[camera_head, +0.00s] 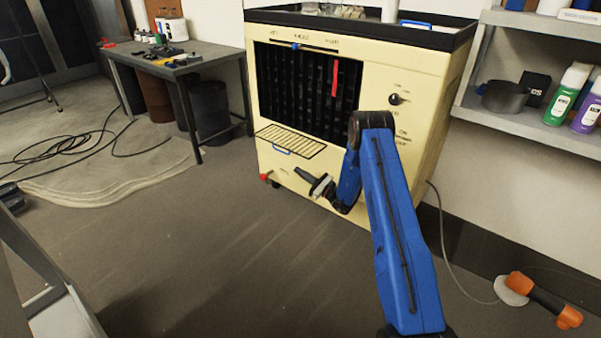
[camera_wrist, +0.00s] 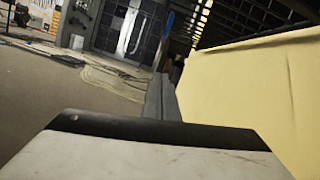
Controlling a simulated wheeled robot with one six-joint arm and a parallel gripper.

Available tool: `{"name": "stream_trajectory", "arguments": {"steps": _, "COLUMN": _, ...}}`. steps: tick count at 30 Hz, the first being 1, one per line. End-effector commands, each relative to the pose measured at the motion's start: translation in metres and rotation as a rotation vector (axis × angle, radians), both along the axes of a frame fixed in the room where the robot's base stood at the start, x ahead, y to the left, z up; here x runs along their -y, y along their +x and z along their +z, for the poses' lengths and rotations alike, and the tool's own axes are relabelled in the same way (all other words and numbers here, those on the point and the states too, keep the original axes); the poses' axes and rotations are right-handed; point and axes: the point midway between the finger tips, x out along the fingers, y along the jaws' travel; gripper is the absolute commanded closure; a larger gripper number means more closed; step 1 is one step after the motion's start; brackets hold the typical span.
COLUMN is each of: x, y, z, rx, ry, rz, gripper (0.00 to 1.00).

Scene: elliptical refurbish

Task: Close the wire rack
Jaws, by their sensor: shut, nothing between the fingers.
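The wire rack (camera_head: 290,141) is a flat slatted shelf with a blue handle at its front edge. It sticks out from the lower front of the cream cabinet (camera_head: 345,80), below the dark opening. In the wrist view its dark wires (camera_wrist: 245,18) seem to show at the top right. My gripper (camera_head: 300,174) is below the rack and a little to its right, close to the cabinet's lower front. Its fingers (camera_wrist: 162,95) are together and empty in the wrist view. I cannot tell whether it touches the cabinet.
A workbench (camera_head: 185,62) with small tools stands at the back left. Black cables (camera_head: 80,145) lie on the floor there. Shelves (camera_head: 530,125) with bottles are at the right. An orange power tool (camera_head: 545,300) lies on the floor at lower right.

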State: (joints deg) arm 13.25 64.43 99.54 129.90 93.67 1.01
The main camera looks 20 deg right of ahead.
Motion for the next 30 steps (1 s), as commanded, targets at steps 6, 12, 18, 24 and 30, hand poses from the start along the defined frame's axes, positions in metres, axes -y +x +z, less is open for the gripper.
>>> {"name": "stream_trajectory", "arguments": {"steps": 6, "x": -0.024, "y": 0.03, "z": 0.01, "rx": 0.001, "ry": -0.001, "rz": 0.002, "gripper": 1.0}}
{"name": "stream_trajectory", "arguments": {"steps": 12, "x": -0.046, "y": 0.056, "z": 0.018, "rx": 0.002, "ry": 0.0, "rz": 0.001, "gripper": 1.0}}
{"name": "stream_trajectory", "arguments": {"steps": 18, "x": -0.048, "y": 0.052, "z": 0.045, "rx": 0.001, "ry": -0.001, "rz": 0.0, "gripper": 1.0}}
{"name": "stream_trajectory", "arguments": {"steps": 24, "x": -0.05, "y": 0.05, "z": 0.055, "rx": -0.001, "ry": -0.001, "rz": 0.0, "gripper": 1.0}}
{"name": "stream_trajectory", "arguments": {"steps": 30, "x": -0.05, "y": 0.05, "z": 0.057, "rx": -0.001, "ry": -0.001, "rz": 0.0, "gripper": 1.0}}
